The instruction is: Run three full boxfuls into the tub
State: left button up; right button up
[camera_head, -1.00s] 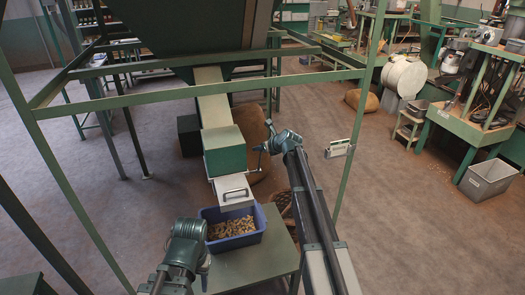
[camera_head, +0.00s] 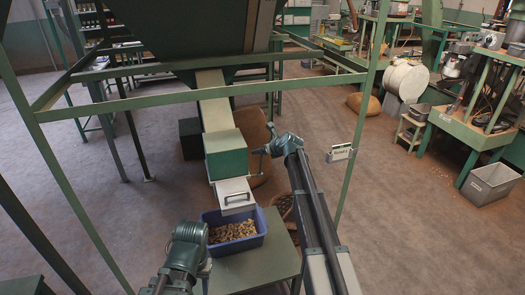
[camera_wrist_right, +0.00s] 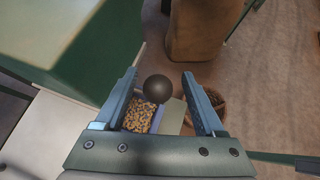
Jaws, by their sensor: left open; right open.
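A green box (camera_head: 224,155) sits on the sloping chute (camera_head: 214,112) below the large hopper. A white front with a dark handle (camera_head: 236,196) juts out under it. The blue tub (camera_head: 262,244) stands below on a small green table and holds many brown nuts (camera_head: 233,231). My right gripper (camera_head: 262,150) is at the right side of the green box. In the right wrist view its open fingers (camera_wrist_right: 160,92) are on either side of a dark round knob (camera_wrist_right: 158,88), with no clear grip on it. My left gripper (camera_head: 205,268) is open and empty, low and left of the tub.
The hopper (camera_head: 200,35) hangs above, inside a green frame (camera_head: 200,98) of posts and bars. A basket (camera_head: 284,206) is partly hidden behind my right arm.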

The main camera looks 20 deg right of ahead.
pick_arm(q)
jog(key=shift+r, duration=0.1)
notch_tip(320, 180, up, 8)
jog(key=p, duration=0.8)
pick_arm(e)
jog(key=v, duration=1.3)
jog(key=shift+s+r, duration=0.15)
jog(key=shift+s, duration=0.25)
jog(key=shift+d, duration=0.1)
